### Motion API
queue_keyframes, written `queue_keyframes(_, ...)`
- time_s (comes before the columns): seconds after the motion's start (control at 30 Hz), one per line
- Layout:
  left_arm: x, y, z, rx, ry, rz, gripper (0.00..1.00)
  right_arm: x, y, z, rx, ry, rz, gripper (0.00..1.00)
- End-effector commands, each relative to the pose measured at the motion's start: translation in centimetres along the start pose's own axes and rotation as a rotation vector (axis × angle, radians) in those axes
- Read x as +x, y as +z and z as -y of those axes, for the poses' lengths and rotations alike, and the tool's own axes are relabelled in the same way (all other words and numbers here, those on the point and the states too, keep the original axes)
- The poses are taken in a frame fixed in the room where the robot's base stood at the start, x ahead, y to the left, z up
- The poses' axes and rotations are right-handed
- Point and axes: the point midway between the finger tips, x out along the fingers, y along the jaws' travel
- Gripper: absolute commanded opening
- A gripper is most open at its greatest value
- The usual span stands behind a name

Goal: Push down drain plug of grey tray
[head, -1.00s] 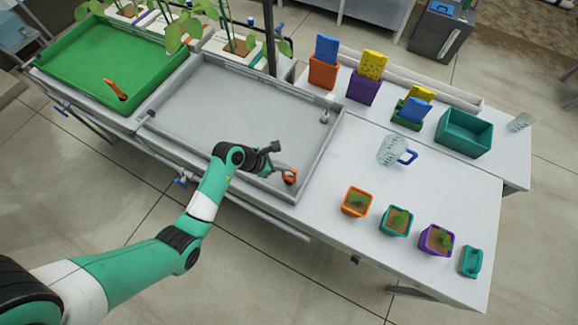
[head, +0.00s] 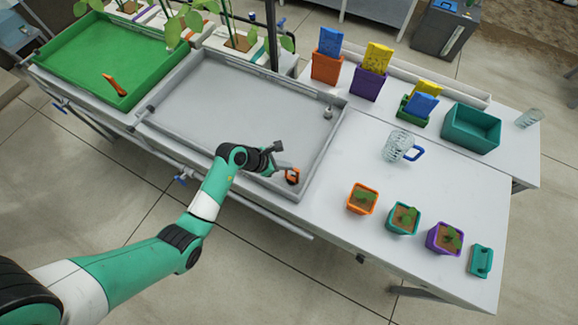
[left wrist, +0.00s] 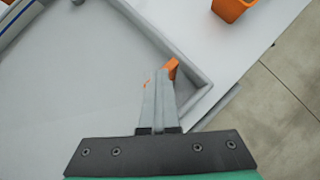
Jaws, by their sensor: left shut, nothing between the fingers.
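The grey tray (head: 235,105) lies in the middle of the bench, with its floor also in the left wrist view (left wrist: 75,85). An orange drain plug (head: 293,176) stands at its front right corner. My left gripper (head: 279,168) is shut and empty, low over that corner just left of the plug. In the left wrist view the shut fingers (left wrist: 160,78) partly cover the orange plug (left wrist: 172,68). I cannot tell whether they touch it. My right gripper is not in view.
A green tray (head: 85,58) with an orange lever (head: 114,86) is at the left. A clear jug (head: 396,146) and several potted seedlings stand right of the grey tray. A small grey fitting (head: 328,112) sits in its back right corner.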

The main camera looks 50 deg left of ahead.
Motion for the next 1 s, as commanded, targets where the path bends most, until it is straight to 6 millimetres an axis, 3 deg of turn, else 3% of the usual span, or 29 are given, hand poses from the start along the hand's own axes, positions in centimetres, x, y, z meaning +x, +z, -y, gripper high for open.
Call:
queue_keyframes(0.03,1.3,-2.8,0.3,-0.013,-0.002,-0.053,0.00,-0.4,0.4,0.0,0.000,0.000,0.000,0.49)
queue_keyframes(0.37,1.4,-2.9,0.3,-0.014,-0.001,-0.052,0.00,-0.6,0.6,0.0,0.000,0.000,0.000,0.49)
queue_keyframes(0.63,-1.5,-4.0,0.3,-0.019,-0.003,-0.056,0.00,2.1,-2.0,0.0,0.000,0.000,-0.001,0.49)
queue_keyframes(0.77,-1.4,-4.7,0.4,-0.017,-0.006,-0.057,0.00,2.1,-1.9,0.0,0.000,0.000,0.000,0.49)
queue_keyframes(1.0,-1.8,-4.1,0.3,-0.013,-0.004,-0.048,0.00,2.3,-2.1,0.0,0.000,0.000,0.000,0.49)
